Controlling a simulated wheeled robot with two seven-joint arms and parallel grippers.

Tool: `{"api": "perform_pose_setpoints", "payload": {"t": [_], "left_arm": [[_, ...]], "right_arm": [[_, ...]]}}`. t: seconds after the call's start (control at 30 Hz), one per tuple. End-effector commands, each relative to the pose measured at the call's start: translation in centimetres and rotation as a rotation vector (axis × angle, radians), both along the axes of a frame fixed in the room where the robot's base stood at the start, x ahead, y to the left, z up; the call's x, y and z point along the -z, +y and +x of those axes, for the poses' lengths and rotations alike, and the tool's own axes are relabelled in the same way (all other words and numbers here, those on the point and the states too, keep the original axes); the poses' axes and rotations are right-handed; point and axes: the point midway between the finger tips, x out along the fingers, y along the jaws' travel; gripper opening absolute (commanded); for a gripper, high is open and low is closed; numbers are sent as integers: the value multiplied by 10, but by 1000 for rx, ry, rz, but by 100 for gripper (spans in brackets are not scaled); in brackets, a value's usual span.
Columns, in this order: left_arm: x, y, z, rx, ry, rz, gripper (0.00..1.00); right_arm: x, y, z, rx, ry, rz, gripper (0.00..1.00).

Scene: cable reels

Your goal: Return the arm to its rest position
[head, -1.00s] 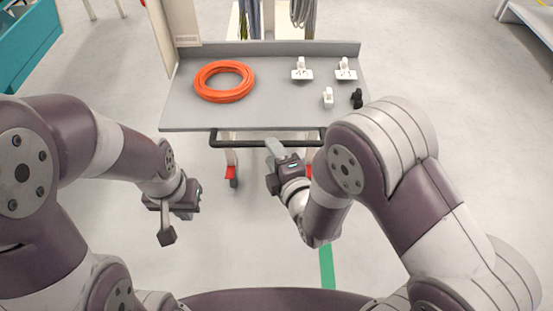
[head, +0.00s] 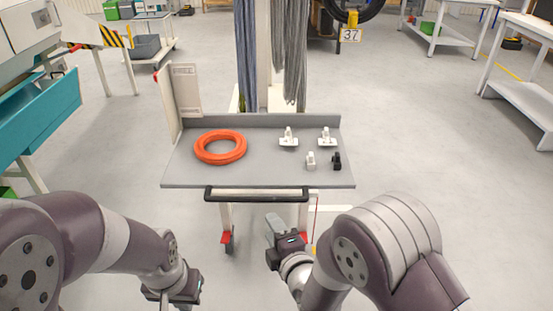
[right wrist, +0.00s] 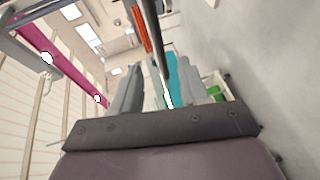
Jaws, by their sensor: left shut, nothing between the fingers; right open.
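My right gripper (head: 274,230) is in front of the cart's black handle (head: 257,194), low and below the cart top, with nothing in it. In the right wrist view its grey fingers (right wrist: 160,88) stand apart with a gap between them. My left gripper (head: 170,300) is at the bottom left of the head view, partly cut off by the lower edge, away from the cart and holding nothing visible. Both arms are bent in front of me.
The grey cart top (head: 255,172) holds an orange cable coil (head: 220,147), white fittings (head: 288,138) and a black piece (head: 336,160). Grey cables (head: 295,50) hang behind it. A teal bench (head: 45,120) is at left. Open floor (head: 420,150) lies to the right.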

Motion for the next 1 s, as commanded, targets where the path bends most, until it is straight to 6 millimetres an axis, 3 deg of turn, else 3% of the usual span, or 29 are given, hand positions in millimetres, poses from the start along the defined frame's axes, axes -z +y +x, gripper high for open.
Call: {"api": "perform_pose_setpoints", "payload": {"t": [0.13, 0.27, 0.37, 0.47, 0.6, 0.67, 0.7, 0.77, 0.8, 1.0], "left_arm": [[0, 0, 0, 0, 0, 0, 0], [0, 0, 0, 0, 0, 0, 0], [0, 0, 0, 0, 0, 0, 0], [0, 0, 0, 0, 0, 0, 0], [0, 0, 0, 0, 0, 0, 0], [0, 0, 0, 0, 0, 0, 0], [0, 0, 0, 0, 0, 0, 0], [0, 0, 0, 0, 0, 0, 0], [-31, 0, -1, 0, 2, 0, 0], [-113, 0, 0, 0, -1, 0, 0]], "right_arm": [[8, 0, -2, 17, 68, 63, 44], [70, -13, -37, 169, 554, 246, 44], [89, -46, -75, 464, 934, 398, 44], [85, -86, -112, 797, 1170, 518, 44], [57, -139, -162, 1249, 1338, 663, 44], [39, -161, -178, 1398, 1354, 727, 44], [27, -174, -179, 1442, 1338, 775, 44], [9, -196, -163, 1468, 1260, 897, 44], [-20, -196, -166, 1476, 1270, 889, 44], [-99, -193, -166, 1467, 1274, 881, 44]]}}
